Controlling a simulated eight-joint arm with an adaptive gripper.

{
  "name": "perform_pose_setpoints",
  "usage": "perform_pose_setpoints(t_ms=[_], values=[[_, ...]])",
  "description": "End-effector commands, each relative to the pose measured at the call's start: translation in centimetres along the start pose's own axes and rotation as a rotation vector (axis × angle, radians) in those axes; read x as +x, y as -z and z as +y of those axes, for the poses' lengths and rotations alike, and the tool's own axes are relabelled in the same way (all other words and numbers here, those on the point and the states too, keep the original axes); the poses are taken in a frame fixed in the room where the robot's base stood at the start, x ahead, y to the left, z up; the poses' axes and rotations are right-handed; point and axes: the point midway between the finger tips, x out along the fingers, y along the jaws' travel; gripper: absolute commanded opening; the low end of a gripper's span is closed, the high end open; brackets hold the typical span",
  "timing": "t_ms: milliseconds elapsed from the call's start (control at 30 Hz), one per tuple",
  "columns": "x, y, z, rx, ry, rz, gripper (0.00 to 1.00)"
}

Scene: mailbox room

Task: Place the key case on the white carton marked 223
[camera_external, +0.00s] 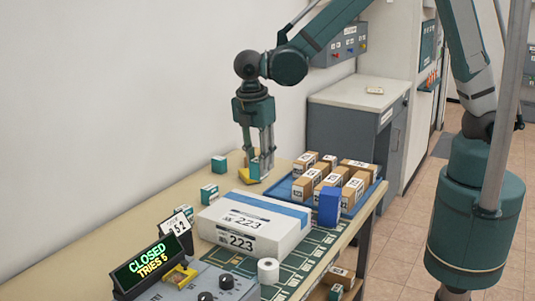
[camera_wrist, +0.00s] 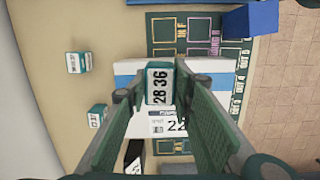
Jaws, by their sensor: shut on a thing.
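My gripper (camera_external: 258,178) is shut on a small teal box with a white face reading "28 36", which looks to be the key case (camera_wrist: 159,85). It sits between the two finger pads in the wrist view. In the external view a yellow patch shows at the fingertips; I cannot tell what it belongs to. The white carton marked 223 (camera_external: 255,222), with a blue stripe, lies flat on the table. It also shows in the wrist view (camera_wrist: 207,66), below the gripper and partly hidden by the fingers. The key case is apart from it.
Two small teal boxes (camera_external: 219,164) (camera_external: 209,193) stand left of the carton. A blue tray (camera_external: 376,187) of brown boxes and a blue box (camera_external: 329,207) stand to the right. A display reading "CLOSED TRIES 5" (camera_external: 152,263) and a white roll (camera_external: 268,271) are in front.

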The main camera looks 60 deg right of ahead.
Motion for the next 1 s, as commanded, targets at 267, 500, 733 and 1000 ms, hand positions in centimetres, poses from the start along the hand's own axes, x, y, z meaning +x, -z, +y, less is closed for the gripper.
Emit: perform_pose_setpoints(t_ms=[267, 500, 733, 1000], values=[[-3.5, 5.3, -2.5, -0.037, -0.005, 0.0, 0.11], [-4.6, 7.3, -3.6, -0.048, -0.007, -0.001, 0.11], [-4.7, 7.6, -3.8, -0.049, -0.007, -0.001, 0.11], [-4.5, 7.6, -3.8, -0.049, -0.007, -0.001, 0.11]])
